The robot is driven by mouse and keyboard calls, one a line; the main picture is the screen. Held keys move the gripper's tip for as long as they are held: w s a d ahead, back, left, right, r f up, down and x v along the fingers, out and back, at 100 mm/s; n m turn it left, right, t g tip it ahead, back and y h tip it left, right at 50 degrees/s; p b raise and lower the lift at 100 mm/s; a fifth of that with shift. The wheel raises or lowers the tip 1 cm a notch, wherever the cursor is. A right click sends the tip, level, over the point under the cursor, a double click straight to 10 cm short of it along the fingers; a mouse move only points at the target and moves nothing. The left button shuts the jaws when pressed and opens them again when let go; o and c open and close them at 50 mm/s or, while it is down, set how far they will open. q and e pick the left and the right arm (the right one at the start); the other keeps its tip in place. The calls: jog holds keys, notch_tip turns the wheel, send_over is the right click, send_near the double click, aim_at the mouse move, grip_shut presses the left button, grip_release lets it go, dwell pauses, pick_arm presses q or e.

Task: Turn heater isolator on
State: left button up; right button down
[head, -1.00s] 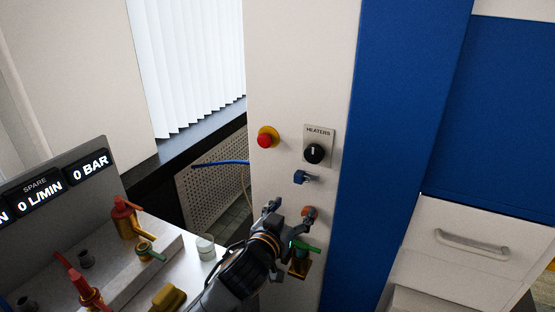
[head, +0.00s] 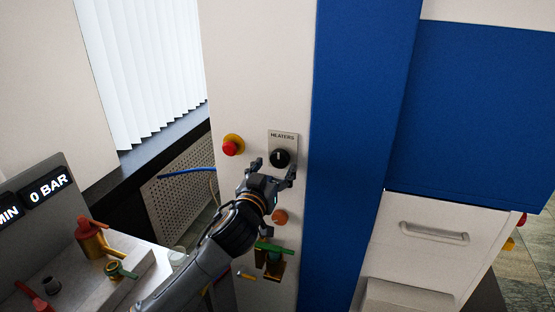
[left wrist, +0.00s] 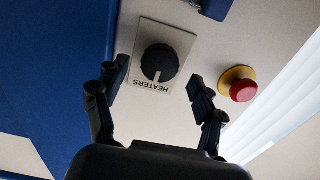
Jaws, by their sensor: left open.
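The heater isolator is a black rotary knob (head: 280,158) on a grey plate labelled HEATERS (head: 284,136), on the white panel. Its white mark looks roughly vertical in the head view. In the left wrist view the knob (left wrist: 160,63) and its plate appear upside down, between and beyond the fingertips. My left gripper (head: 273,170) is open and empty, just below the knob, with its fingers spread toward it. It looks apart from the knob. My right gripper is not in view.
A red emergency button (head: 230,147) on a yellow base is left of the knob. An orange button (head: 279,216) and a green-handled valve (head: 273,248) are below the gripper. A blue panel (head: 352,130) stands to the right. A bench with valves (head: 92,240) is lower left.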

aim_at(278, 161)
pick_arm(q)
jog(key=shift+x, duration=1.5)
jog(key=shift+c, duration=0.5)
jog(key=c, duration=1.1)
